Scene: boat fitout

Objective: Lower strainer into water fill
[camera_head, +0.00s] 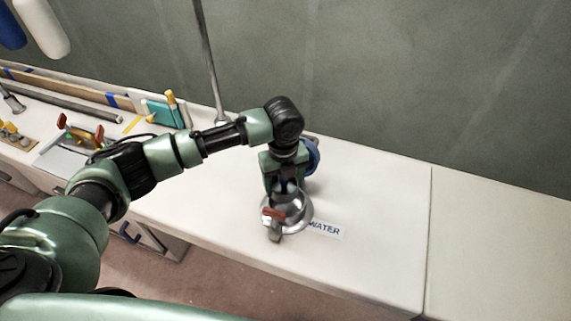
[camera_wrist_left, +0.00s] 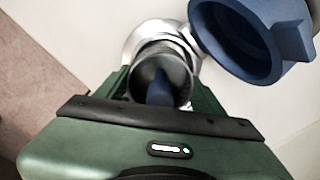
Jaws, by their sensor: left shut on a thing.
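The water fill (camera_head: 301,225) is a shiny metal ring on the white deck, beside a label reading "WATER" (camera_head: 325,230). In the left wrist view its bright rim (camera_wrist_left: 150,32) shows behind the strainer. My left gripper (camera_head: 286,190) points down over the fill and is shut on the strainer (camera_wrist_left: 178,72), a grey round cup with a dark blue part inside. The strainer is lined up with the ring; I cannot tell how deep its lower end sits. The blue cap (camera_wrist_left: 235,45) stands open beside the fill and shows behind the gripper in the head view (camera_head: 313,157). My right gripper is out of view.
Tools and a teal box (camera_head: 163,113) lie further left on the bench. A thin rod (camera_head: 208,60) stands behind my arm. The white deck (camera_head: 385,215) right of the label is clear.

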